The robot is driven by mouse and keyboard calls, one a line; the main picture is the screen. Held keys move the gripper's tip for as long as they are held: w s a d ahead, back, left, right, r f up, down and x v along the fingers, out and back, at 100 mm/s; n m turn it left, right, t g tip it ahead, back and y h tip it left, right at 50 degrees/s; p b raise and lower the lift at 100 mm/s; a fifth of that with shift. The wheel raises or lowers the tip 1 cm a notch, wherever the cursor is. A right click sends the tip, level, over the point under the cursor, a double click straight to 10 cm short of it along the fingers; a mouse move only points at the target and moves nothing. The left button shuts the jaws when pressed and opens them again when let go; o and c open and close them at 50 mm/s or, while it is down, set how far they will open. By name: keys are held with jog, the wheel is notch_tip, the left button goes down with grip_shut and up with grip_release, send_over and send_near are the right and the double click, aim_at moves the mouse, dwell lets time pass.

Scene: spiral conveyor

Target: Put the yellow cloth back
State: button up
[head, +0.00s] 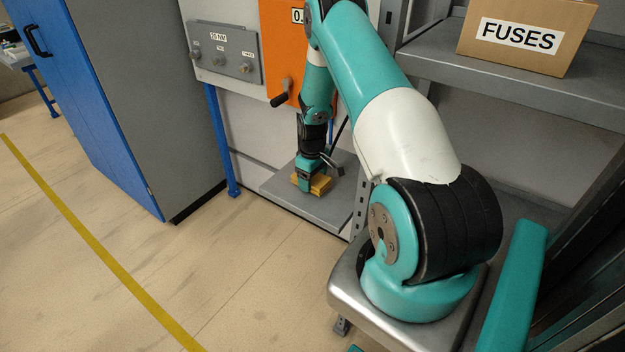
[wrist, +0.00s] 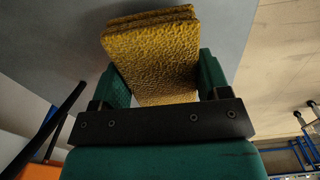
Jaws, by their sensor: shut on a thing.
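The yellow cloth (head: 319,184) is a folded, textured pad at the low grey shelf (head: 290,203) under the orange and grey panels. In the wrist view the cloth (wrist: 155,55) sits between the two green fingers of my gripper (wrist: 160,85), with its folded layers showing at the far end. My gripper (head: 308,180) points down and is shut on the cloth. The grey surface lies just behind the cloth in the wrist view. I cannot tell whether the cloth touches the shelf.
A blue and grey cabinet (head: 150,90) stands to the left. An orange box (head: 283,45) with a black handle (head: 278,100) and a grey knob panel (head: 225,52) are above the shelf. A FUSES carton (head: 525,35) sits on the right rack. The floor at left is clear.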

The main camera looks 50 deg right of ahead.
jog(key=shift+f, duration=0.55)
jog(key=shift+f, duration=0.1)
jog(key=shift+f, duration=0.15)
jog(key=o, duration=1)
